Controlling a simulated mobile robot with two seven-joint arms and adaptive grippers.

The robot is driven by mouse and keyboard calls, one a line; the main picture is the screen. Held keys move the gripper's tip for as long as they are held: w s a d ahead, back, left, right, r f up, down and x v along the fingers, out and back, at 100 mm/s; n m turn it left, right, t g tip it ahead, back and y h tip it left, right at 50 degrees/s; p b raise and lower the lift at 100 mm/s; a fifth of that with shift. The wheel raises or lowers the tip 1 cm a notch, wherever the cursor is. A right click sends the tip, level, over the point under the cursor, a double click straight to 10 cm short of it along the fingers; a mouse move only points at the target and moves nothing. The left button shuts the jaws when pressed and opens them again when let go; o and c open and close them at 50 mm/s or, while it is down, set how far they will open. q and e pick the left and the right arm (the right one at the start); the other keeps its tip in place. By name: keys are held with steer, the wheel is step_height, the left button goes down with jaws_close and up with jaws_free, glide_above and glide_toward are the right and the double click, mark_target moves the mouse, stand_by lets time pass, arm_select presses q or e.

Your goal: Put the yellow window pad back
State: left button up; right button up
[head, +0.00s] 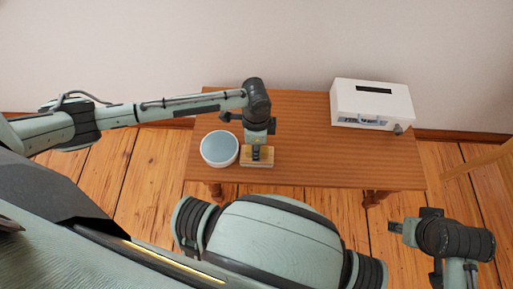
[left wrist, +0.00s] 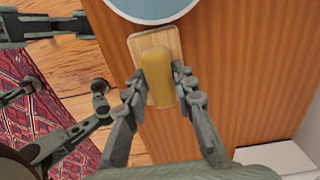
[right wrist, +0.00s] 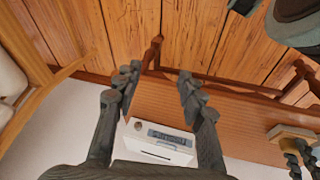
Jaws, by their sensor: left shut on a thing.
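The yellow window pad shows in the left wrist view as a rounded yellow bar (left wrist: 158,78) on a pale wooden block (left wrist: 141,47); I cannot tell whether the two are joined. My left gripper (left wrist: 160,98) has a finger on each side of the yellow bar and is shut on it. In the head view my left gripper (head: 257,150) points down over the pale wooden block (head: 258,161), near the table's front edge. The yellow part is mostly hidden there. My right gripper (right wrist: 158,80) is open and empty, in front of the table's right end.
A white round bowl (head: 220,148) with a blue-grey inside stands close left of the block. A white box (head: 372,103) with a dark top slot stands at the table's back right. The middle of the wooden table (head: 310,140) is clear. A wooden chair-like frame (head: 488,160) is at right.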

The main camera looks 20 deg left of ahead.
arm_select(q)
steer(key=shift+f, duration=0.1)
steer(key=o, duration=0.7)
steer(key=shift+o, duration=1.6)
arm_select(e)
steer(key=shift+s+d+f, duration=0.1)
steer(key=shift+s+f, duration=0.05)
steer(key=shift+s, duration=0.05)
